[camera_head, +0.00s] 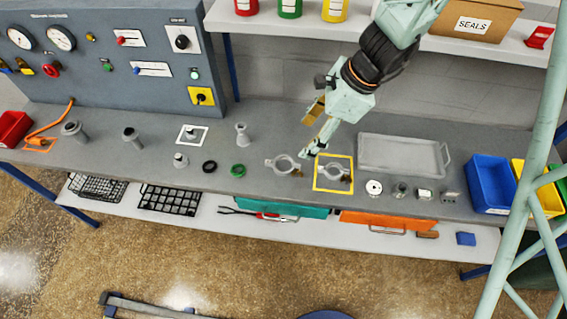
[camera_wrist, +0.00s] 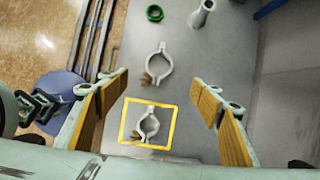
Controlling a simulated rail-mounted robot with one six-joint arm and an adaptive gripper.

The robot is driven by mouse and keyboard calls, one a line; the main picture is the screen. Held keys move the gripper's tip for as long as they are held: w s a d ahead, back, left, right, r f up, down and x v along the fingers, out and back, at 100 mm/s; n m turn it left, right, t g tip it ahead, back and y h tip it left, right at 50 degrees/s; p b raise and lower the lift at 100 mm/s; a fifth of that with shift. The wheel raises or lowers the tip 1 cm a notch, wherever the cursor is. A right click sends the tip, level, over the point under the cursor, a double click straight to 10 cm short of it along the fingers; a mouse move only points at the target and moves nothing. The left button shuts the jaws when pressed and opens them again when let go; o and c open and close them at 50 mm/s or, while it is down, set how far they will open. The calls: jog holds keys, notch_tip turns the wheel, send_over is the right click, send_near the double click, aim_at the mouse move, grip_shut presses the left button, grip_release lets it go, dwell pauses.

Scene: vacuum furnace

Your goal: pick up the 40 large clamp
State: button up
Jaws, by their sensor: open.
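Two grey ring clamps with brass-coloured fasteners lie flat on the bench. The one outside the yellow square (camera_head: 271,163) looks the larger; it also shows at upper middle in the wrist view (camera_wrist: 148,67). The smaller-looking clamp (camera_head: 321,170) lies inside the yellow outlined square (camera_head: 315,186), low in the wrist view (camera_wrist: 140,127). No size marking is readable. My gripper (camera_head: 312,130) is open and empty above the bench, just behind the yellow square. In the wrist view its fingers (camera_wrist: 160,78) stand wide apart, with both clamps visible between them.
A green ring (camera_head: 238,170) and a grey flanged piece (camera_head: 242,135) stand left of the clamps. A grey tray (camera_head: 400,139) lies to the right, with several small parts in front. The shelf with the SEALS box (camera_head: 474,20) overhangs behind.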

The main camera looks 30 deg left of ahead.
jog(key=shift+s+a+f+m, duration=0.15)
jog(key=shift+a+f, duration=0.1)
jog(key=shift+f, duration=0.4)
jog(key=shift+s+a+f+m, duration=0.15)
jog(key=shift+a+f, duration=0.1)
jog(key=shift+f, duration=0.35)
jog(key=b, duration=0.2)
send_near(282, 167)
jog(key=shift+a+f, duration=0.3)
jog(key=shift+f, duration=0.1)
jog(key=shift+f, duration=0.15)
jog(key=shift+b+x, duration=0.35)
jog(key=shift+x, duration=2.15)
jog(key=c, duration=1)
jog(key=shift+o, duration=0.2)
